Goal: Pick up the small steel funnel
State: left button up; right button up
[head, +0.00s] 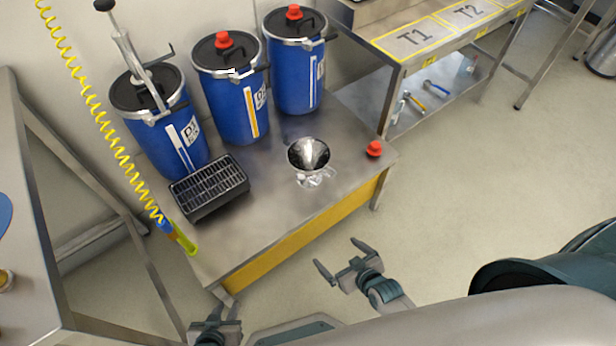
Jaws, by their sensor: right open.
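The small steel funnel (308,155) stands on the steel bench (262,206), right of its middle, with its wide dark mouth facing up. A shiny patch shows just below it on the bench top; I cannot tell whether it is part of the funnel or a reflection. My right gripper (341,258) is open and empty, in front of the bench's yellow front edge and apart from the funnel. My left gripper (214,318) is low at the bottom edge, near the bench's front left corner. Its fingers are too unclear to read.
Blue drums (233,100) line the back of the bench, one with a hand pump (135,55). A black grate tray (209,186) lies left of the funnel, a red cap (375,148) right of it. A yellow coiled hose (100,120) hangs at left.

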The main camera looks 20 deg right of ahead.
jog(key=w+d+r+t+y+b, duration=0.1)
jog(key=w+r+t+b, duration=0.3)
jog(key=w+r+b, duration=0.3)
jog(key=t+b, duration=0.3)
jog(key=t, duration=0.1)
send_near(319, 170)
jog(key=s, duration=0.2)
pick_arm(q)
jog(key=d+r+t+h, duration=0.1)
jog(key=d+r+t, duration=0.1)
jog(key=r, duration=0.6)
jog(key=w+d+r+t+h, duration=0.1)
jog(key=d+r, duration=0.1)
jog(key=r, duration=0.6)
jog(key=shift+w+d+t, duration=0.25)
jog(key=shift+t, duration=0.15)
pick_arm(e)
jog(key=shift+w+d+r+y, duration=0.1)
jog(key=shift+d+r+y, duration=0.1)
jog(key=shift+d+y, duration=0.15)
jog(key=shift+w, duration=0.1)
